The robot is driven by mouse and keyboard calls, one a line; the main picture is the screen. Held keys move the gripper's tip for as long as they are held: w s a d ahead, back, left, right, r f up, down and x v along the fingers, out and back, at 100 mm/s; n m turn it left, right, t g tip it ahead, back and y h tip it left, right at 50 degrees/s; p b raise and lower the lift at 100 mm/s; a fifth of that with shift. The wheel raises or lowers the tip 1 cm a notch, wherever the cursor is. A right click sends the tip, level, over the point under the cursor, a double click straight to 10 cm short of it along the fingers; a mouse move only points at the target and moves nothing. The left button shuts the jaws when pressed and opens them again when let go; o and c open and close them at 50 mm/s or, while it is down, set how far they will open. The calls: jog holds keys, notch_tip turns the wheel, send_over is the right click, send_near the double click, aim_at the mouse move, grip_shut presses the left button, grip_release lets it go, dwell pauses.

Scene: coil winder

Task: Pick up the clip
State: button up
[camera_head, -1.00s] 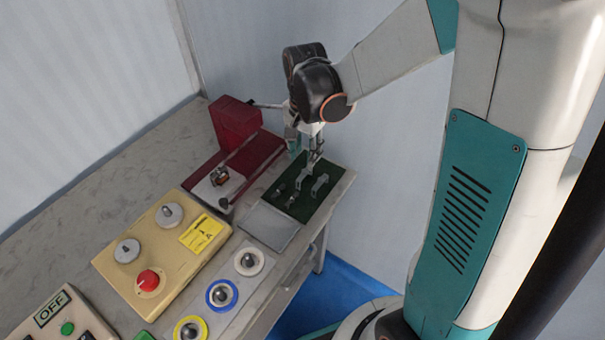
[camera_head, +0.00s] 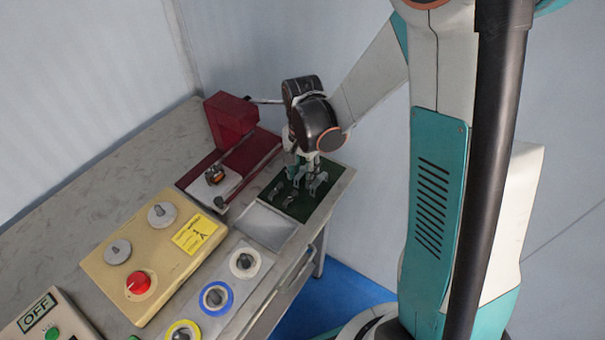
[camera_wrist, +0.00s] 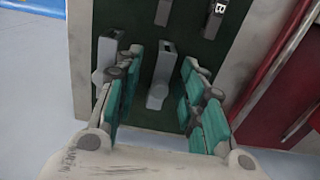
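Several grey metal clips lie on a dark green mat (camera_head: 311,204) at the far right corner of the bench. My gripper (camera_head: 303,178) is low over this mat, pointing down. In the wrist view my gripper (camera_wrist: 158,78) is open, with its teal-padded fingers spread on either side of one grey clip (camera_wrist: 162,72). Neither finger visibly touches that clip. A second grey clip (camera_wrist: 106,58) lies just left, close to or partly behind the left finger. How far the fingertips are above the mat is hard to tell.
Two dark grey parts show at the mat's far side (camera_wrist: 213,18). A red machine (camera_head: 234,122) stands left of the mat. A grey plate (camera_head: 264,227) and a beige control box (camera_head: 165,250) lie nearer. The bench edge is right of the mat.

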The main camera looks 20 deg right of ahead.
aim_at(302, 168)
jog(key=c, duration=0.8)
jog(key=shift+r, duration=0.1)
notch_tip(302, 168, up, 20)
jog(key=p, duration=0.7)
